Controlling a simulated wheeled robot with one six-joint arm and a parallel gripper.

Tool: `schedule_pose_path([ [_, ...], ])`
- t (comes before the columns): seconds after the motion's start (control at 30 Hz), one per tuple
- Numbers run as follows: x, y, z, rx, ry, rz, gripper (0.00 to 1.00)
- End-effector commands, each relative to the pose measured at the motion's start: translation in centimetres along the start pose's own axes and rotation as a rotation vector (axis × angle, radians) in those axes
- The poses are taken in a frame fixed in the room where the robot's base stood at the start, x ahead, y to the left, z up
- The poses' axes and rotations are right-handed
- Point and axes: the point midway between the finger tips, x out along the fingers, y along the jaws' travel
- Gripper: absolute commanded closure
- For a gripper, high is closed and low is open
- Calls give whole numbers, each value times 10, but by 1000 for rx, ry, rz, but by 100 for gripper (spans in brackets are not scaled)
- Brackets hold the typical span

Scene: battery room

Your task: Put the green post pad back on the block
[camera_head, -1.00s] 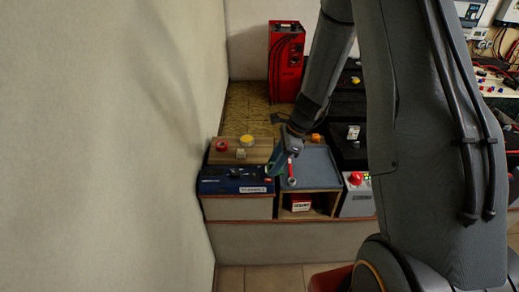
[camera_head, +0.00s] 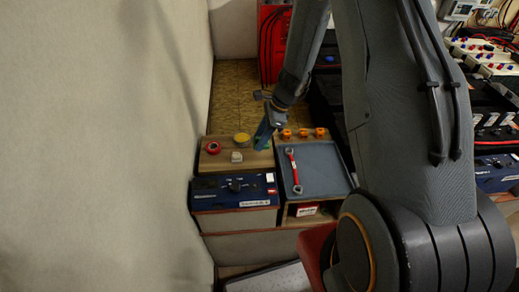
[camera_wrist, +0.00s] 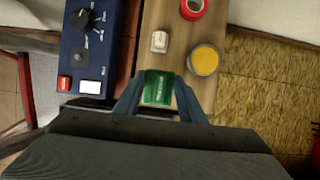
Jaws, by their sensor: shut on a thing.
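My gripper (camera_head: 264,139) is shut on the green pad (camera_wrist: 158,87), which sits between the fingertips in the wrist view and bears small pale marks. In the head view the pad is mostly hidden by the fingers. The wooden block (camera_head: 218,162) lies under and beside my gripper, and its bare top (camera_wrist: 160,14) shows in the wrist view. On it stand a red ring-shaped piece (camera_head: 213,147), a yellow round pad (camera_head: 242,139) and a small white piece (camera_head: 236,157). The held pad is over the block's right end; I cannot tell whether it touches.
A blue unit with a black knob (camera_head: 234,187) stands in front of the block. To the right is a grey tray (camera_head: 318,164) with a red wrench (camera_head: 293,172), and several orange knobs (camera_head: 303,133) behind it. A wall (camera_head: 100,150) closes the left side.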

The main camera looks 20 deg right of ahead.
Motion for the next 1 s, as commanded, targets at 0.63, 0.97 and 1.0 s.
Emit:
schedule_pose_path([
  [0.63, 59, 0, -25, 0, 0, -1, 84],
  [0.97, 61, 0, -26, 0, 0, -1, 84],
  [1.0, 63, 0, -26, 0, 0, -1, 84],
])
